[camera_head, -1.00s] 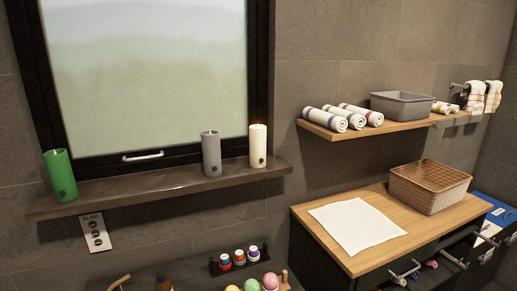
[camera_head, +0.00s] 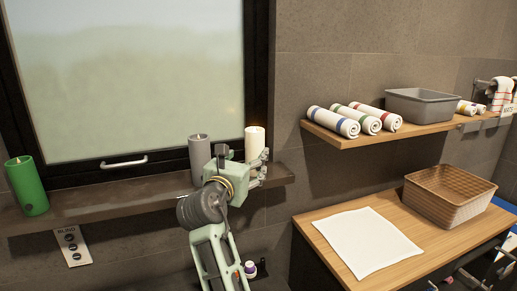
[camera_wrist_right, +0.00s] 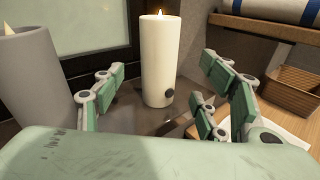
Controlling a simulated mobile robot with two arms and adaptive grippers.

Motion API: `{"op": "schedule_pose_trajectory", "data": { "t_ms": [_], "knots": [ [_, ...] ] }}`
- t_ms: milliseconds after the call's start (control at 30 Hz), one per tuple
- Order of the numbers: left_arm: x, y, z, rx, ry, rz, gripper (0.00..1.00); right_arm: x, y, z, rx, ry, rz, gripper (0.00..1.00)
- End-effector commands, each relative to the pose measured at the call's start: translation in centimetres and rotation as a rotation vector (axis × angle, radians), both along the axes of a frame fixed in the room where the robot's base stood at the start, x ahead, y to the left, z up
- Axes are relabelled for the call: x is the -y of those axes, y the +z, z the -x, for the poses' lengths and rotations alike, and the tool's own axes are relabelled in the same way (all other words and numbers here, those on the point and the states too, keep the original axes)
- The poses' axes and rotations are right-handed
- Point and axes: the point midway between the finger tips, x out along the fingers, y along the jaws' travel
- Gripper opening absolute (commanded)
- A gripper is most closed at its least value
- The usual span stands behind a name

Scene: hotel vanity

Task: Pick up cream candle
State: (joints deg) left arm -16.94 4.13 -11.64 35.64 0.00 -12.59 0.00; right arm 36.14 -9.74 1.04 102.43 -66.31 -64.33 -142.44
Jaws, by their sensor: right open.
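The cream candle (camera_head: 255,142) stands upright and lit on the window ledge, at its right end in the head view. In the right wrist view the cream candle (camera_wrist_right: 160,62) stands ahead, between the spread fingers but beyond their tips. My right gripper (camera_head: 262,168) is in front of the ledge and hides the candle's lower part in the head view. In the right wrist view my right gripper (camera_wrist_right: 155,92) is open and empty. My left gripper is not in view.
A grey candle (camera_head: 199,153) stands close left of the cream one; it also shows in the wrist view (camera_wrist_right: 32,85). A green candle (camera_head: 27,187) stands at the ledge's left. A towel shelf (camera_head: 322,133) and a wooden counter (camera_head: 421,235) with a basket (camera_head: 450,190) are right.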

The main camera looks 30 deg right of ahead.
Motion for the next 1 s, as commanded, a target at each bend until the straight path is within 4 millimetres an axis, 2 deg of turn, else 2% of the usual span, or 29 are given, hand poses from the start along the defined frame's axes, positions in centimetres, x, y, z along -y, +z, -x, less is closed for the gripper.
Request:
{"op": "schedule_pose_trajectory", "data": {
  "t_ms": [33, 100, 200, 700, 1000],
  "knots": [
    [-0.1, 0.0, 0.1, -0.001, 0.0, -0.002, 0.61, 0.0, 1.0, -0.2, -0.017, -0.005, 0.034, 0.66],
    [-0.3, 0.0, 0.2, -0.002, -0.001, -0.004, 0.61, 0.1, 1.8, -0.4, -0.039, -0.012, 0.069, 0.66],
    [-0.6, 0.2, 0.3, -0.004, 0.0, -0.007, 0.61, 0.8, 2.2, -1.0, -0.05, -0.016, 0.087, 0.66],
    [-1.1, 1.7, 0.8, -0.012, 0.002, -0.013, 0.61, 5.8, 2.0, -4.9, -0.05, -0.015, 0.083, 0.66],
    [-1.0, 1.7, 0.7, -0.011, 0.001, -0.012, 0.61, 6.1, 1.9, -5.2, -0.049, -0.014, 0.082, 0.65]
  ]
}}
